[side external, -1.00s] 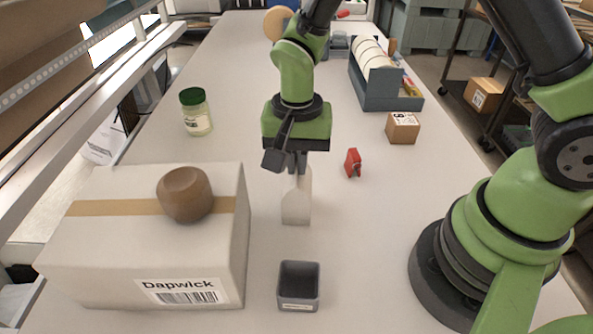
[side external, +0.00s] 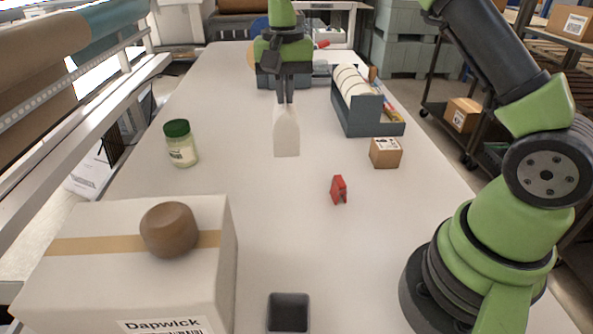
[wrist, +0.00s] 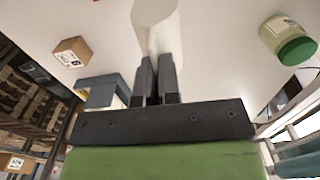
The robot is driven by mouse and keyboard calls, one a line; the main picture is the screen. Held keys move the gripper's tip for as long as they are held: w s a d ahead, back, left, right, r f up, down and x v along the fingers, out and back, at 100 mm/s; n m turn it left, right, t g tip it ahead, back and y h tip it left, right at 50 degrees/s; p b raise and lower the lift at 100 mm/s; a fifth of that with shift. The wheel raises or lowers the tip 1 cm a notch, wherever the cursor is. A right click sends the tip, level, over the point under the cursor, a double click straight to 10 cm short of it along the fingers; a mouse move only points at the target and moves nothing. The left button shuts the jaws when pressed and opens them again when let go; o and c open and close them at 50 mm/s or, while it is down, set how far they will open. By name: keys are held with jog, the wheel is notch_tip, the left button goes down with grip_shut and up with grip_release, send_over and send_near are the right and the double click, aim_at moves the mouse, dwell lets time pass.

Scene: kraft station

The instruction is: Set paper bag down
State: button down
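The white paper bag (side external: 286,133) hangs upright below my gripper (side external: 285,100) in the side view, over the middle of the table. My gripper is shut on the bag's narrowed top. In the wrist view the pale bag (wrist: 155,22) extends out beyond the two dark fingers of my gripper (wrist: 157,62), which are close together with the bag between them. The bag looks raised off the table (side external: 260,230), but the exact gap under it is hard to tell.
A green-lidded jar (side external: 180,145) stands left and a small brown box (side external: 385,153) right. A red clip-like item (side external: 339,189) lies nearer. In front are a large carton (side external: 75,270) with a brown wooden piece (side external: 169,230) on top and a grey bin (side external: 288,312). A blue-grey rack (side external: 362,115) stands behind right.

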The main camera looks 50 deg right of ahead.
jog(key=w+d, duration=0.1)
jog(key=d, duration=0.4)
notch_tip(320, 180, down, 10)
jog(key=shift+w+d, duration=0.15)
jog(key=shift+w, duration=0.1)
jog(key=shift+f, duration=0.2)
jog(key=c, duration=1.3)
grip_release()
jog(key=shift+r, duration=0.1)
